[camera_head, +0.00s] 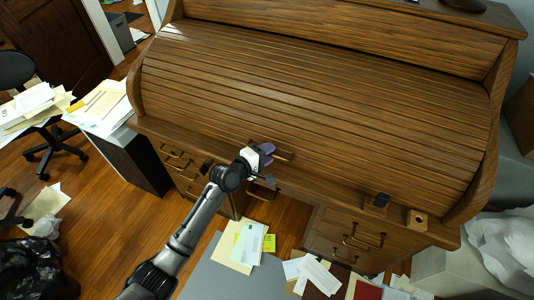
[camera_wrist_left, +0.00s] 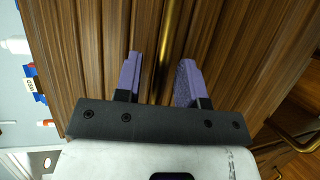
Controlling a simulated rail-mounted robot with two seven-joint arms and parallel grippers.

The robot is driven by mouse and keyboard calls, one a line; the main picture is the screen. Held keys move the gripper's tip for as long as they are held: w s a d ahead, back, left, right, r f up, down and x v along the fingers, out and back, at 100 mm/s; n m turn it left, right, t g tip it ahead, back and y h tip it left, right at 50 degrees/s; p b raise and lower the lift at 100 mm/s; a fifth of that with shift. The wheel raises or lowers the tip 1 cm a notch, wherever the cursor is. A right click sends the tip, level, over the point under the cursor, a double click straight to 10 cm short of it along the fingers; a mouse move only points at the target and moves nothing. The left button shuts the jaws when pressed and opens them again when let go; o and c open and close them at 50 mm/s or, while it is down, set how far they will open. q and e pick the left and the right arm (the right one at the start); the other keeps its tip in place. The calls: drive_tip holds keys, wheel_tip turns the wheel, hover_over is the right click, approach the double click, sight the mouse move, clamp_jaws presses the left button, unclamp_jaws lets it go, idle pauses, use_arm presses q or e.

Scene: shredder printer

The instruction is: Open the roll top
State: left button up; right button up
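The roll top (camera_head: 310,100) is a brown slatted wooden cover on the desk, and it is down. A brass handle (camera_head: 284,156) sits near its lower edge. My left gripper (camera_head: 267,152), with purple fingers, is at the left end of this handle. In the left wrist view my left gripper (camera_wrist_left: 158,82) is open, and the brass handle (camera_wrist_left: 170,35) lines up between its two fingers. Neither finger clearly touches the handle. Whether the bar lies fully between the fingertips or just beyond them, I cannot tell. My right gripper is not in view.
Drawers with brass pulls (camera_head: 368,240) are below the desk top. A dark small object (camera_head: 382,200) and a wooden block (camera_head: 417,220) stand on the front ledge at right. Papers (camera_head: 248,243) lie in front of the desk. A black office chair (camera_head: 50,140) is at left.

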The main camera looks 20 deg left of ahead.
use_arm(q)
drive_tip(key=shift+c, duration=0.2)
clamp_jaws()
